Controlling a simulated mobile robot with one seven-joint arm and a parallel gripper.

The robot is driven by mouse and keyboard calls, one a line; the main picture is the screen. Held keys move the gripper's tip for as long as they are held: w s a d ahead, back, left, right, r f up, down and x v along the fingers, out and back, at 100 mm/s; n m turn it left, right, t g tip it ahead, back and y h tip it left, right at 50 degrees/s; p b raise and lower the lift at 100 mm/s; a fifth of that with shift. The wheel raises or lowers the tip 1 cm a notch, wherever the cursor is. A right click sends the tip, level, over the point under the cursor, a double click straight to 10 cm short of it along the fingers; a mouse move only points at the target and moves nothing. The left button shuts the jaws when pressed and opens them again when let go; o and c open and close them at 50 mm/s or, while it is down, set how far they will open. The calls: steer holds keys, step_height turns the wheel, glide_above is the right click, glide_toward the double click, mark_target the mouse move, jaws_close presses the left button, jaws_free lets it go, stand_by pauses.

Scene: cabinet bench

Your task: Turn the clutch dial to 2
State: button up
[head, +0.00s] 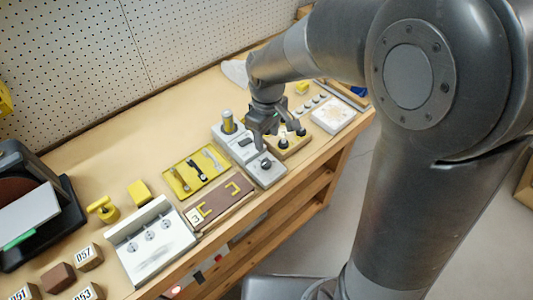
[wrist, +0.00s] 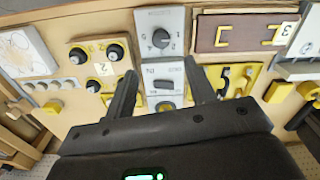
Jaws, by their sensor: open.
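The clutch dial appears to be the dark round knob (wrist: 160,38) on a light grey plate (wrist: 177,20) at the top centre of the wrist view. Small marks surround the knob, but I cannot read its setting. In the head view the knob (head: 266,163) sits on the plate near the bench's front edge. My gripper (wrist: 160,70) is open and empty, its two fingers apart and pointing toward the plate. The knob lies beyond the fingertips, between their lines, and is not touched. In the head view my gripper (head: 277,132) is above and behind the knob.
A switch panel (wrist: 150,72) adjoins the dial plate. A wooden board with several black knobs (wrist: 75,55) lies left of it in the wrist view. A brown board with yellow brackets (wrist: 205,30) and a yellow tool tray (wrist: 250,70) lie right. Free bench surface is toward the back wall.

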mark_target(266, 162)
step_height(266, 162, down, 11)
steer(key=shift+a, duration=0.1)
stand_by(0.4)
steer(key=c, duration=1)
steer(key=shift+o, duration=0.2)
steer(key=m, duration=0.4)
steer(key=shift+m, duration=2.4)
